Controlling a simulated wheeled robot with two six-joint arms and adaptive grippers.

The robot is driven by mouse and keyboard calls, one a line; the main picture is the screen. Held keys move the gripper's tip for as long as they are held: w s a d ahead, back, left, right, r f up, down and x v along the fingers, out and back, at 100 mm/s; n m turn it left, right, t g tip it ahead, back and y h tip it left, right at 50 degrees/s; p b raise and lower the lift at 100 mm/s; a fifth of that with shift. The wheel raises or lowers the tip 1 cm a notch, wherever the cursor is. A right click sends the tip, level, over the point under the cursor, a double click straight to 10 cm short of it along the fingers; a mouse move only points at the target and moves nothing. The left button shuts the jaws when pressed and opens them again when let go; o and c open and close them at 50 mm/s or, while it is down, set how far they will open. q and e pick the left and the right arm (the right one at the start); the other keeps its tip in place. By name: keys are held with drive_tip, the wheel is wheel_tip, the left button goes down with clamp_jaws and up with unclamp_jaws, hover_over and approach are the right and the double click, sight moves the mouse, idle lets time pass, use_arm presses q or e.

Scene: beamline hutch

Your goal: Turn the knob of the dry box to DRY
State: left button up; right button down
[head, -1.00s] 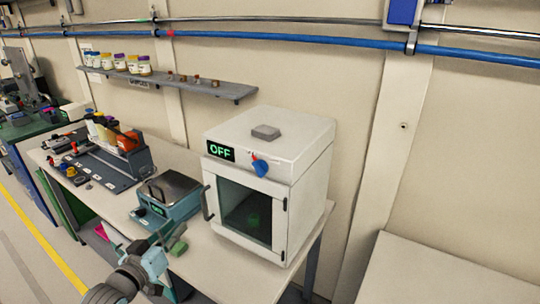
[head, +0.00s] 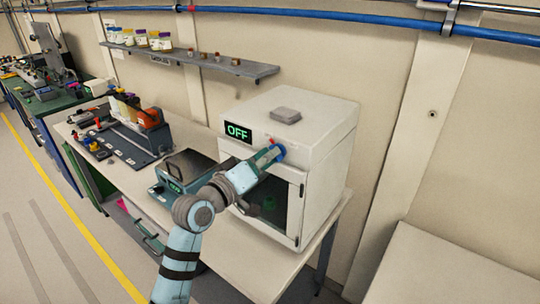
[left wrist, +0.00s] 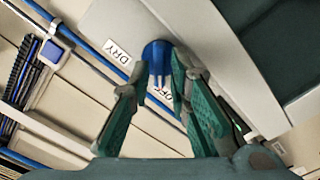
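The white dry box (head: 335,150) stands on the bench, and its green display (head: 238,132) reads OFF. Its blue knob (head: 282,151) sits on the front, above the door, mostly hidden by my left gripper (head: 272,155). In the left wrist view the knob (left wrist: 156,52) is just ahead of and between the fingertips of my left gripper (left wrist: 160,72). The fingers are apart, one on each side; contact is unclear. A DRY label (left wrist: 117,52) is left of the knob, and a partly covered OFF label (left wrist: 165,97) is below it. My right gripper is out of view.
A grey block (head: 286,115) lies on top of the dry box. The box door (head: 270,203) is shut below the knob. A teal device (head: 183,168) stands left of the box, close to my left arm. A shelf (head: 240,70) with jars runs along the wall.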

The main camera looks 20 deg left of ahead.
use_arm(q)
drive_tip(key=shift+s+a+r, duration=0.1)
drive_tip(key=shift+r, duration=0.05)
clamp_jaws()
idle(0.4)
drive_tip(key=shift+s+d+f+m+b, duration=0.15)
drive_tip(key=shift+m+b, duration=0.6)
drive_tip(key=shift+m, duration=2.25)
drive_tip(key=shift+w+d+m+b, duration=0.15)
drive_tip(key=shift+m+b, duration=0.6)
drive_tip(key=shift+m, duration=2.25)
drive_tip(key=shift+s+d+f+m+b, duration=0.15)
drive_tip(key=shift+m+b, duration=0.6)
drive_tip(key=shift+m, duration=2.25)
drive_tip(key=shift+r, duration=0.1)
